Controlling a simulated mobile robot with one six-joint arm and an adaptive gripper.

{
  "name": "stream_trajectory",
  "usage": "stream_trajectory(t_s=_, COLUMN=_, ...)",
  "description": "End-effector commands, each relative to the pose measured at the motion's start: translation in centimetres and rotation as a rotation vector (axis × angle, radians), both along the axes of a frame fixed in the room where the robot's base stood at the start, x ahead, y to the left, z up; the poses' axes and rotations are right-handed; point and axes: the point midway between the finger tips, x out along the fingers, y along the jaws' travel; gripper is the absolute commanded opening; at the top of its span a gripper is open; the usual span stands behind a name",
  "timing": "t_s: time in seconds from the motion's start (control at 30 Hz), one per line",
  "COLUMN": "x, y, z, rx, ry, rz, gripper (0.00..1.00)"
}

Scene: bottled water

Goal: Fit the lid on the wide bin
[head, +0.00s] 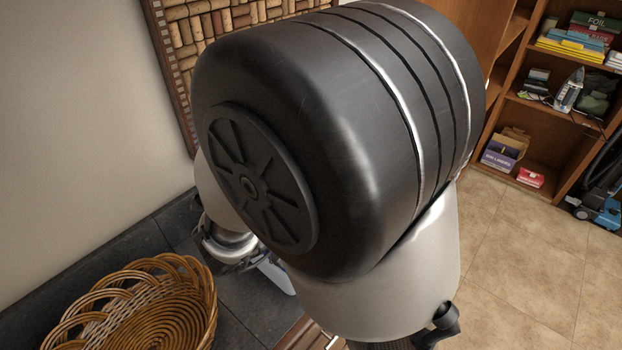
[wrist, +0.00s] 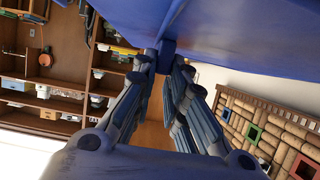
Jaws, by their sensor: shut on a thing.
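My gripper (wrist: 166,65) shows in the wrist view with its two fingers close together. They are shut on a narrow ridge or handle of a large blue thing, which looks like the lid (wrist: 250,35). Its broad blue surface runs along the top of the wrist view, and its far edges are out of frame. In the head view my own arm fills the middle and hides most of the gripper and what it holds. I cannot make out the wide bin in either view.
In the head view a wicker basket (head: 150,312) stands on the dark tiled counter (head: 90,262) at the lower left. A cork board (head: 180,60) is on the wall behind. A wooden shelf unit (head: 545,120) with boxes stands at the right, with clear tiled floor (head: 530,260) before it.

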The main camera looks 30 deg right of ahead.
Motion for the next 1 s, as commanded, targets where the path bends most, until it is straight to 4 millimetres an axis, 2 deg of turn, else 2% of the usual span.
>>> stream_trajectory(t_s=0.77, x=0.04, y=0.0, z=-0.84, rx=0.0, ry=-0.002, rz=0.001, gripper=0.0)
stream_trajectory(t_s=0.8, x=0.03, y=0.01, z=-0.77, rx=0.0, ry=-0.002, rz=0.001, gripper=0.15)
stream_trajectory(t_s=1.0, x=0.03, y=0.0, z=-0.76, rx=0.0, ry=-0.002, rz=0.001, gripper=0.28)
